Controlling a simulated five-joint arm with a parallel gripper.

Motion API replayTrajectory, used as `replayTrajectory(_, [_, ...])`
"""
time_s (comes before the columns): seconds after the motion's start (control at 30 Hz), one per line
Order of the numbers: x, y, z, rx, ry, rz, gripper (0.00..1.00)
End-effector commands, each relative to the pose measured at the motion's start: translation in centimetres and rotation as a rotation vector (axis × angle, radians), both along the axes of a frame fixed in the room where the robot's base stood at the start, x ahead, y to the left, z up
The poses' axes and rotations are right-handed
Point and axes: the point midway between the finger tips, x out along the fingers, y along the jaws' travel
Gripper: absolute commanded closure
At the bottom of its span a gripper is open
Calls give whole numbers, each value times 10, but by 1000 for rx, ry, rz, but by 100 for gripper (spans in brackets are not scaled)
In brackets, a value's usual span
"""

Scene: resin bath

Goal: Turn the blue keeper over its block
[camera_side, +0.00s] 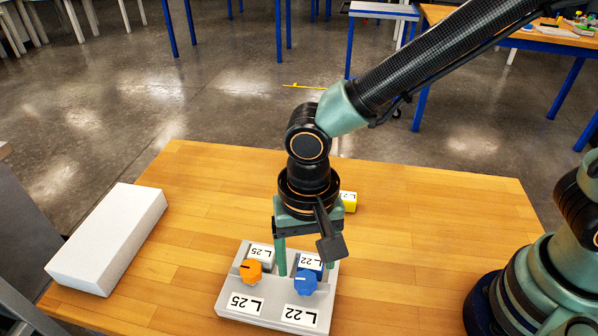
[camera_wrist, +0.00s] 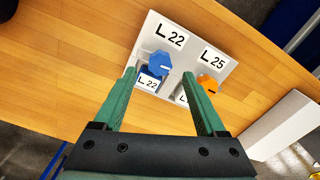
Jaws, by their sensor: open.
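The blue keeper (camera_side: 305,283) is a faceted knob with a dark mark, on the right half of a pale grey fixture (camera_side: 233,290). It also shows in the wrist view (camera_wrist: 162,64), just ahead of the fingertips. The blue block (camera_side: 311,262), labelled L 22, sits in the fixture directly behind the keeper, partly hidden by it and by a finger. In the wrist view the block (camera_wrist: 149,82) lies between the fingers. My gripper (camera_side: 304,268) points down over the fixture, open and empty; in the wrist view its fingers (camera_wrist: 160,74) are spread wide.
An orange keeper (camera_side: 251,271) and a grey L 25 block (camera_side: 261,254) sit left of the blue pair, close to a finger. A yellow labelled block (camera_side: 349,201) stands behind my gripper. A large white slab (camera_side: 108,238) lies at left. The wooden table is otherwise mostly clear.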

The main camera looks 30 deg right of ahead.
Motion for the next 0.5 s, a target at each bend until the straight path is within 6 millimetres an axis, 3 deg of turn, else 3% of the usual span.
replayTrajectory(0.2, [0, -1, -33, -2, 2, 0, 26])
replayTrajectory(0.5, [0, 0, -47, 0, 0, 0, 26])
